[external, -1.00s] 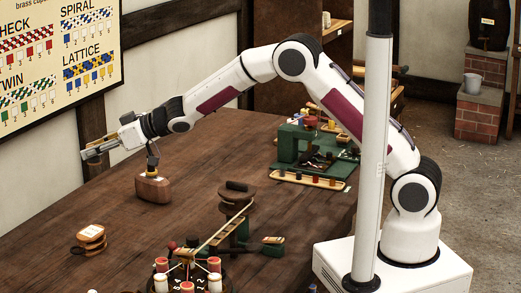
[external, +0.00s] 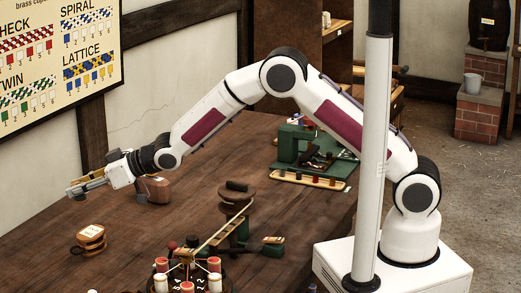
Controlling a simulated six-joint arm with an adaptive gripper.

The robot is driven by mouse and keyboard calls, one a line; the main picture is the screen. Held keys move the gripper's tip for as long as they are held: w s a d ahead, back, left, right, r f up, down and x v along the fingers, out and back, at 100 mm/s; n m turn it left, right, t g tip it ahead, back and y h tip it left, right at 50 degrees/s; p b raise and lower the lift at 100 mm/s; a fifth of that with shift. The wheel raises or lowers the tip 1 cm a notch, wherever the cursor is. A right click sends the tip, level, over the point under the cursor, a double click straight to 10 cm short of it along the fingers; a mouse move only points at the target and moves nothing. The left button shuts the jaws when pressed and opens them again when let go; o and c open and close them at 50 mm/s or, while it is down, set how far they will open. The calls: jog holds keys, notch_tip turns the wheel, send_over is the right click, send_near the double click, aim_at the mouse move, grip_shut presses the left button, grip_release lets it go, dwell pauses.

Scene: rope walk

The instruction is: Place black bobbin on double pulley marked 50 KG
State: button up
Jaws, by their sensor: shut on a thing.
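My gripper (external: 82,188) is at the left, above the table. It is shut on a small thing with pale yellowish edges. The fingers hide most of it, and I cannot make out whether it is the black bobbin. A brown wooden pulley block (external: 91,236) with a pale label on top lies on the table below my gripper, apart from it. A second brown block (external: 157,191) stands behind my wrist, partly hidden by it. The labels are too small to read, so I cannot tell which is marked 50 KG.
A round wooden post top (external: 235,195) with a dark cylinder on it stands mid-table. A ring of red and white bobbins (external: 187,275) is at the front edge. A bobbin tray (external: 333,183) and green machine (external: 290,148) are farther back. The left table is mostly clear.

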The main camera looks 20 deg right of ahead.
send_over(87, 235)
jog(key=shift+a+f, duration=0.1)
jog(key=shift+f, duration=3)
jog(key=shift+f, duration=0.1)
jog(key=shift+f, duration=1.75)
jog(key=shift+f, duration=0.15)
jog(key=o, duration=0.9)
jog(key=shift+o, duration=0.2)
